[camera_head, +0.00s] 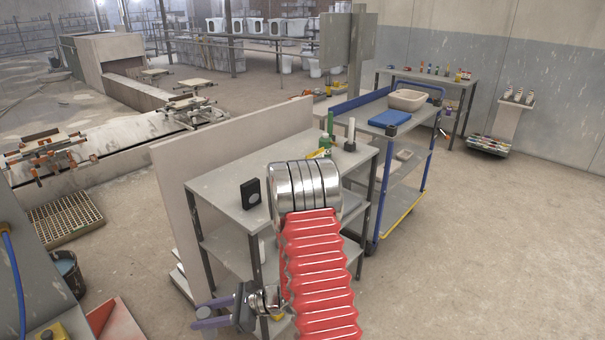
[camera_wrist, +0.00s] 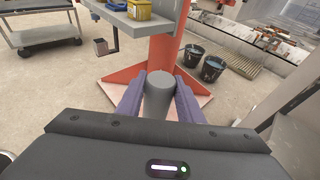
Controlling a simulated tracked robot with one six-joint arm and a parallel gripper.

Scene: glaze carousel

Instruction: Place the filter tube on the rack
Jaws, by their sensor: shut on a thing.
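My gripper (camera_wrist: 158,85) is shut on a plain grey cylinder (camera_wrist: 158,102), which I take to be the filter tube. The purple fingers press on its left and right sides in the wrist view. In the head view my gripper (camera_head: 198,316) is at the lower left, below the top of a grey shelf table; the tube cannot be made out there. No thing is clearly recognisable as the rack. The grey shelf table (camera_head: 225,180) has open lower shelves and carries a black block (camera_head: 250,193), a green bottle (camera_head: 329,122) and a white cylinder on a dark base (camera_head: 350,134).
A pale upright panel (camera_head: 170,210) stands along the table's left side. A blue-framed cart (camera_head: 400,170) is at its right. In the wrist view a red column (camera_wrist: 166,40) on a red-edged base is ahead, with two black buckets (camera_wrist: 212,68) beside it.

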